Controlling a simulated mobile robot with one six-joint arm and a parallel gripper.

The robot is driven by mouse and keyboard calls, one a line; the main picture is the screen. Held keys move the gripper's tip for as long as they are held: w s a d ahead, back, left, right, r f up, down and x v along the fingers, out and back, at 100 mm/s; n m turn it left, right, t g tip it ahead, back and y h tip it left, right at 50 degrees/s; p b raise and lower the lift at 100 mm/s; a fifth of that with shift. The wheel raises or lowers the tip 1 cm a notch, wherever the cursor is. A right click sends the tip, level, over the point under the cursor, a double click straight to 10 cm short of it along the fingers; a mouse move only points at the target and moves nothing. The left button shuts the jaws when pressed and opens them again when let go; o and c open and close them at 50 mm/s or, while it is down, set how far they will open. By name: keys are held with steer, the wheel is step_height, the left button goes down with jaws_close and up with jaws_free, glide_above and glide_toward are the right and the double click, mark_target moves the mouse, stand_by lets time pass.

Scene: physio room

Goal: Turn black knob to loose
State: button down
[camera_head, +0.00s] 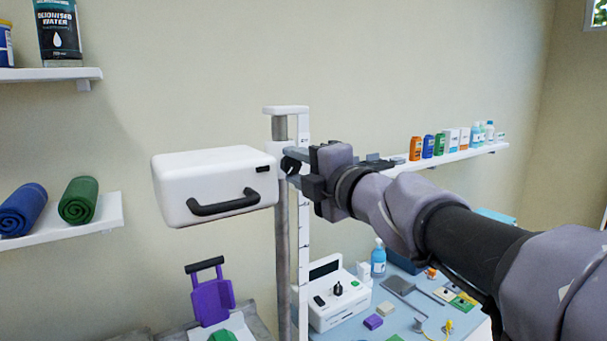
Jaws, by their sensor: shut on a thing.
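A white box-shaped head (214,178) with a black curved handle (224,203) is mounted on an upright post (304,220) with a scale. A black knob (290,166) sits at the right side of the post, level with the head. My gripper (295,168) reaches in from the right and is shut on the black knob. The fingers partly hide the knob, and I cannot read any marking on it.
Below, a white device (338,305) with a dial stands on a blue table (395,318) with several small items and a pump bottle (378,258). A purple handled object (211,298) is lower left. Shelves (65,225) are at left and a bottle shelf (450,160) at right.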

steer(key=shift+n+b, duration=0.4)
steer(key=shift+n, duration=0.7)
steer(key=c, duration=0.9)
jaws_free()
steer(key=shift+c, duration=0.2)
steer(key=p+v, duration=0.2)
steer(key=v, duration=1.5)
steer(key=shift+d, duration=0.2)
